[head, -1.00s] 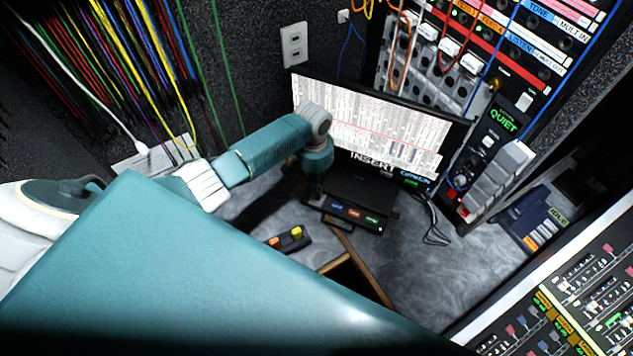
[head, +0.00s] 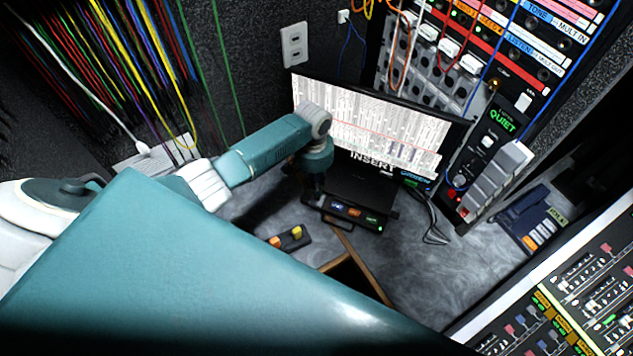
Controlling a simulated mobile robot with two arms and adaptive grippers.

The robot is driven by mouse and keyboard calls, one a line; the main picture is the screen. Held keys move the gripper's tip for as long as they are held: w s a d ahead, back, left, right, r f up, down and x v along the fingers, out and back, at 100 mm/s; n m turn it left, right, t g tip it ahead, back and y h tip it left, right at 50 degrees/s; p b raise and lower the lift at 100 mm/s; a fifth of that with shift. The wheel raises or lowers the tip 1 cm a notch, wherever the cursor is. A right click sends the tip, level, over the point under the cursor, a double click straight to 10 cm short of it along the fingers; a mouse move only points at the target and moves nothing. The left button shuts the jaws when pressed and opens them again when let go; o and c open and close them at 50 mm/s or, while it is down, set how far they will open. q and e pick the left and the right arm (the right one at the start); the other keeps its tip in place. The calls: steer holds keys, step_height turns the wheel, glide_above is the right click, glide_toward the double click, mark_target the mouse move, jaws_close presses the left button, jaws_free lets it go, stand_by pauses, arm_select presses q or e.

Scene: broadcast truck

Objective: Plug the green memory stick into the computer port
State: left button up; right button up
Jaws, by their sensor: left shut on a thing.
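The black computer (head: 362,190) sits on the grey desk below the monitor. Its front strip (head: 354,212) has blue, orange and green lit labels. My left gripper (head: 314,199) points down at the left end of that strip, close to the computer's front left corner. It is shut, and what it holds is hidden by the dark fingers and shadow. I cannot make out the green memory stick. A small dark holder (head: 289,240) on the desk carries an orange and a yellow stick. I cannot tell whether the gripper touches the computer. My right gripper is not in view.
The monitor (head: 375,125) stands close behind my left gripper. Black cables (head: 433,225) lie right of the computer. A wooden-edged opening (head: 352,275) lies in front of it. A rack and a mixing console (head: 570,310) stand at the right.

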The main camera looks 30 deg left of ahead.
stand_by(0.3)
arm_select(q)
steer(key=shift+f+b, duration=0.8)
steer(key=shift+f, duration=0.55)
steer(key=o, duration=0.9)
steer(key=r, duration=1.2)
steer(key=shift+a, duration=0.25)
steer(key=shift+s, duration=0.1)
